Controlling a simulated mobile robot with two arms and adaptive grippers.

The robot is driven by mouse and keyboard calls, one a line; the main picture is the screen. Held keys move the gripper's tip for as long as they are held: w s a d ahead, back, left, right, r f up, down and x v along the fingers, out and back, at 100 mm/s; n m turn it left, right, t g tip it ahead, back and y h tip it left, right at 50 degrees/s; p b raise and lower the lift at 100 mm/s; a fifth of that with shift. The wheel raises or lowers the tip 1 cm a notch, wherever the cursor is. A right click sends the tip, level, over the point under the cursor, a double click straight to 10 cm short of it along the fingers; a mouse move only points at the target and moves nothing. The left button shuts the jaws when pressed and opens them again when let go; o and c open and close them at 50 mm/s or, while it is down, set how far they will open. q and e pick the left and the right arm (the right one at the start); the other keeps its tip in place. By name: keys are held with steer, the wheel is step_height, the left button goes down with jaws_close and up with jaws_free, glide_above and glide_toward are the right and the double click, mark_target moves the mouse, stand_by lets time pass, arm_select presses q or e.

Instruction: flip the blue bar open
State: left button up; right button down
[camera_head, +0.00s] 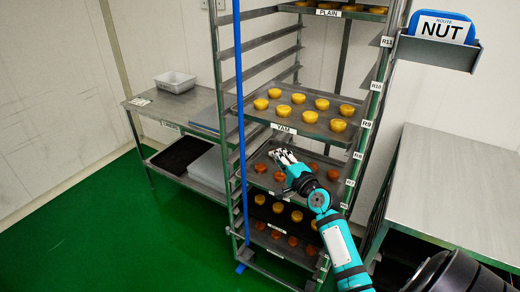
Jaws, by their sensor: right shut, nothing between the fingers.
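The blue bar (240,110) stands upright along the front left side of the metal tray rack (228,62). It runs from the top of the picture down to near the green floor. My right gripper (281,157) is at the end of the teal arm that comes in from the lower right. It is shut and empty, in front of the rack at the height of a tray with orange-brown pastries. It is to the right of the bar and apart from it in the picture. My left gripper is not in view.
Trays of yellow and brown pastries fill the rack, including the YAM tray (300,121). A steel table (165,108) with a white bin (175,81) stands at the left. A steel worktop (455,190) is at the right, below a blue NUT sign (442,28). Green floor (120,235) is clear at the lower left.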

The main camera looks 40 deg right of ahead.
steer(key=w+a+p, duration=0.2)
steer(key=w, duration=0.7)
steer(key=shift+a, duration=0.25)
steer(key=shift+f, duration=0.1)
steer(key=shift+a, duration=0.1)
